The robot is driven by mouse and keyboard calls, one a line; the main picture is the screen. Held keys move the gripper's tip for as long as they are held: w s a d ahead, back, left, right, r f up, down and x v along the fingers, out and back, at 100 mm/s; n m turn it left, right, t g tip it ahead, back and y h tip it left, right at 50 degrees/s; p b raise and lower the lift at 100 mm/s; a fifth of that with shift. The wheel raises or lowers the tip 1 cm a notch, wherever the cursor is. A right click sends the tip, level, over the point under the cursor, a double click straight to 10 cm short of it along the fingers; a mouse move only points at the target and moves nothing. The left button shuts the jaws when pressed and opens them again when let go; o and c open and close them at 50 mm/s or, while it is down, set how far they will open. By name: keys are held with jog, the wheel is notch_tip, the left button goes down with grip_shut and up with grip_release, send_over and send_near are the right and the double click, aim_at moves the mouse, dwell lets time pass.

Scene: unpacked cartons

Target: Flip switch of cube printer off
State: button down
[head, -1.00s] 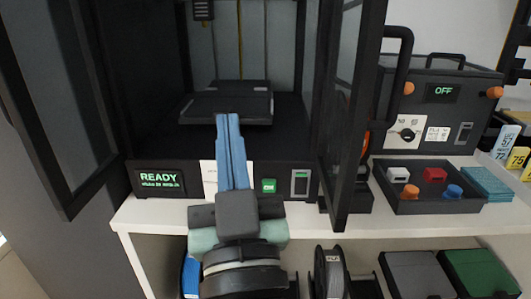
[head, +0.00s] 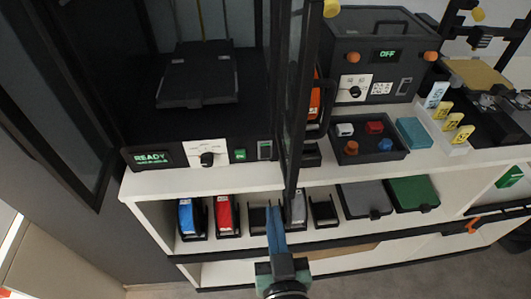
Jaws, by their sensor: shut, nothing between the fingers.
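The cube printer (head: 190,140) stands at the left on the white shelf, with its glass doors open and a dark print bed (head: 200,75) inside. Its front panel has a screen (head: 152,159) reading READY, a dark knob (head: 207,159) on a white plate, a lit green button (head: 239,155) and a switch (head: 265,150) at the right end. The switch's position is too small to tell. My gripper (head: 274,212) is shut and empty, with blue fingers pointing up. In the picture it lies below the switch, in front of the lower shelf, apart from the panel.
The open right door (head: 292,110) stands out just right of the switch. A second machine (head: 375,60) reads OFF. A dark tray (head: 355,138) with coloured parts sits before it.

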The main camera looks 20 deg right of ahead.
aim_at(264, 154)
jog(key=shift+s, duration=0.1)
dwell(0.3)
jog(key=x, duration=1.4)
jog(key=shift+p, duration=0.4)
jog(key=shift+f, duration=0.1)
jog(key=shift+f+b, duration=0.1)
jog(key=shift+b, duration=0.25)
jog(key=shift+f+t+b, duration=0.25)
jog(key=shift+t+b, duration=0.05)
jog(key=shift+b, duration=0.7)
jog(key=b, duration=0.2)
jog(key=shift+w+d+t+b, duration=0.1)
jog(key=shift+w+t+b, duration=0.15)
jog(key=shift+t+b, duration=0.15)
jog(key=shift+r, duration=0.5)
